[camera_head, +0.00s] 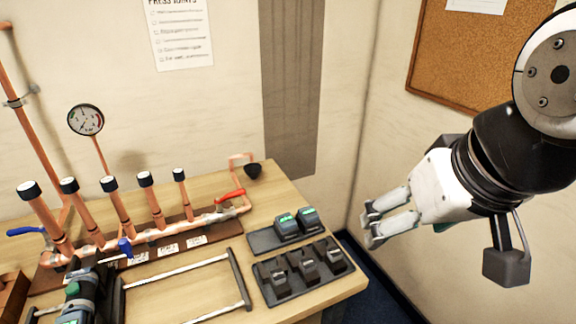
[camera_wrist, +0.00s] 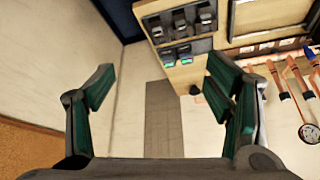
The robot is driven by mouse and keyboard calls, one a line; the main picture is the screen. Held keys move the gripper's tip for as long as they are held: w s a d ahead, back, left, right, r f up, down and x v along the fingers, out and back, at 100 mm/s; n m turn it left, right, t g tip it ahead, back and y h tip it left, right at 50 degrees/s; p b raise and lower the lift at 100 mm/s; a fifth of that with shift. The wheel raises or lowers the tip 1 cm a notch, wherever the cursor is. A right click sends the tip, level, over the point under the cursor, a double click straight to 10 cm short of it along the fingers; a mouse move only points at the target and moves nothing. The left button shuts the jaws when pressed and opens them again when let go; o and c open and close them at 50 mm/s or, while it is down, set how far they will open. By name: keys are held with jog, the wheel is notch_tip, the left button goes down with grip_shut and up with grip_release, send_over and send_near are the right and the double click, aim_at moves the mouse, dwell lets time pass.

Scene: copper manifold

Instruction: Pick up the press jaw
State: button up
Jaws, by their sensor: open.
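Several dark press jaws sit in a black tray at the right front of the bench. One press jaw (camera_head: 307,264) is in the middle, one (camera_head: 279,280) to its left and one (camera_head: 333,255) to its right. They also show small at the top of the wrist view, where one jaw (camera_wrist: 181,20) stands in the tray. My gripper (camera_head: 371,223) is to the right of the bench, in the air beside its right edge, apart from the jaws. In the wrist view its green-padded fingers (camera_wrist: 165,95) are spread wide with nothing between them.
A second tray behind holds two batteries (camera_head: 287,225) with green tops. The copper manifold (camera_head: 150,235) with upright capped pipes and a gauge (camera_head: 86,120) fills the bench's back left. A corkboard (camera_head: 460,50) hangs on the right wall.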

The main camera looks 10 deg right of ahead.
jog(key=w+m, duration=0.1)
jog(key=w, duration=0.1)
jog(key=w+f+m+g, duration=0.1)
jog(key=w, duration=0.2)
jog(key=w+f+m, duration=0.1)
jog(key=w+m, duration=0.1)
jog(key=w, duration=0.1)
jog(key=shift+a+f+g+y, duration=0.1)
jog(key=shift+f+g+y, duration=0.05)
jog(key=shift+g+y, duration=0.2)
jog(key=shift+c, duration=1.1)
jog(key=m+g, duration=0.4)
jog(key=m, duration=0.6)
send_over(337, 250)
notch_tip(337, 250, down, 26)
jog(key=shift+a+r, duration=0.15)
jog(key=shift+r, duration=0.05)
jog(key=f, duration=0.4)
jog(key=shift+s+d+f+p, duration=0.1)
jog(key=shift+d+p, duration=0.1)
jog(key=shift+p, duration=0.2)
jog(key=shift+f, duration=0.55)
jog(key=shift+c, duration=0.6)
grip_shut()
